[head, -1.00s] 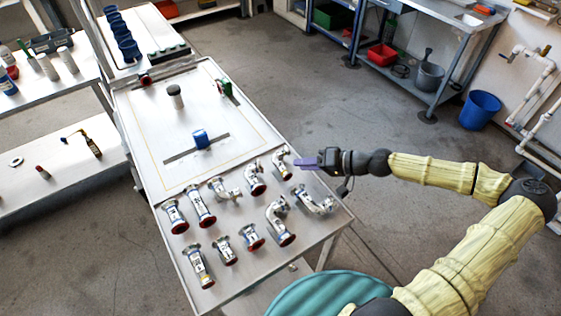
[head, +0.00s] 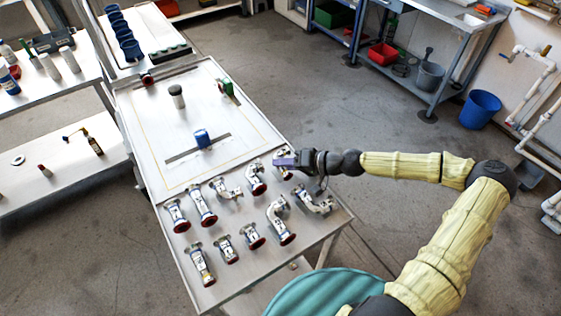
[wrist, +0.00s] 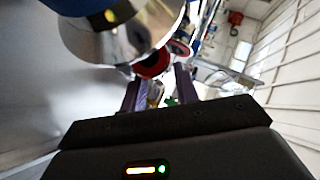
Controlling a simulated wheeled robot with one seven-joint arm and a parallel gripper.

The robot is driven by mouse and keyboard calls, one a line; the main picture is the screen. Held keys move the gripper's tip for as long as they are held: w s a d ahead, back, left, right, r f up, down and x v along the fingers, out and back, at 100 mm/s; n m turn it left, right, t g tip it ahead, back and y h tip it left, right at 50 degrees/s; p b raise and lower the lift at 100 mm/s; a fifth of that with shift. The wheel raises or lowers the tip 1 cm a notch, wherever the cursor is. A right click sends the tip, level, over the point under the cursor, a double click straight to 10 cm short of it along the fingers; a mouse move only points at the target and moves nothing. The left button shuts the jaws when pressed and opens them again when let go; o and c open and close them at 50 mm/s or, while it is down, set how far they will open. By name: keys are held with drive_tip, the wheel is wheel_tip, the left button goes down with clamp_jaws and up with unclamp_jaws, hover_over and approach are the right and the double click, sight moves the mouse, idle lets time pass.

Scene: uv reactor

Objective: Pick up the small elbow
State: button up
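Several shiny metal pipe fittings, many with dark red ends, lie in rows on the table. One small elbow-like fitting (head: 287,174) at the far right of the back row is partly hidden behind my gripper (head: 284,161). Another curved elbow (head: 256,179) lies just left of it, and a longer one (head: 277,222) lies nearer the front. My gripper is low over the small fitting. In the wrist view my purple fingers (wrist: 159,92) stand apart, with a red-ended part beyond and between them. I cannot tell whether they touch anything.
A large shiny rounded metal body (wrist: 120,30) is close above the fingers in the wrist view. A blue object (head: 201,137) and a dark-topped cylinder (head: 177,96) stand on the white plate behind. Another bent fitting (head: 314,201) lies near the right edge.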

idle(0.4)
clamp_jaws()
wheel_tip(320, 180, up, 10)
idle(0.6)
idle(0.6)
